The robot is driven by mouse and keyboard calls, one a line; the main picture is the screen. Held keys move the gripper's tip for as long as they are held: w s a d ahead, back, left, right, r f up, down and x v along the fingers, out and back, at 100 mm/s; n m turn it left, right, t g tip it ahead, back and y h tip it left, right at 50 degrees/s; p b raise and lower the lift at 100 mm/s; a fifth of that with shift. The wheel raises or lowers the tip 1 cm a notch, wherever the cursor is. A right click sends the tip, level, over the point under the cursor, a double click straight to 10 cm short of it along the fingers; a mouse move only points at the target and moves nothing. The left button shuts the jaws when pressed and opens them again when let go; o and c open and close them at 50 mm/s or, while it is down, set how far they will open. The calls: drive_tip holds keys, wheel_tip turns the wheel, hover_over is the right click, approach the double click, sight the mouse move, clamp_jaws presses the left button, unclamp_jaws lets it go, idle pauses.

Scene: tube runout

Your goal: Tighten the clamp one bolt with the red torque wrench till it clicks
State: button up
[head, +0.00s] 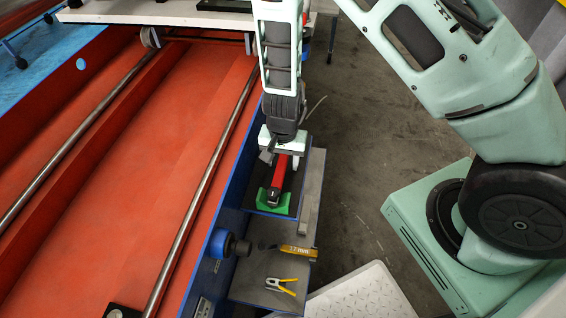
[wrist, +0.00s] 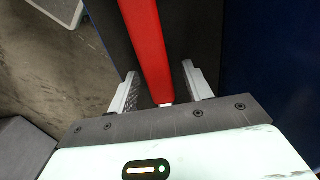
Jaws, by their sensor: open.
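In the wrist view the red bar (wrist: 148,40) runs between the two pale fingers of my gripper (wrist: 158,88). The fingers are open, with a visible gap on each side of the bar. I cannot pick out the clamp one bolt in either view.
A yellow tool marked 17 mm (head: 298,253) and yellow-handled pliers (head: 281,286) lie nearer on the bench (head: 250,290). A blue and black round fitting (head: 220,243) sits on the blue wall beside it. Left is a red trough with steel rods (head: 200,190).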

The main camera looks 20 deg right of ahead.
sight(283, 159)
clamp_jaws()
drive_tip(key=shift+r, duration=0.1)
wheel_tip(283, 159, up, 10)
drive_tip(key=p, duration=0.3)
idle(0.3)
drive_tip(key=c, duration=0.7)
unclamp_jaws()
drive_tip(key=shift+c, duration=0.2)
clamp_jaws()
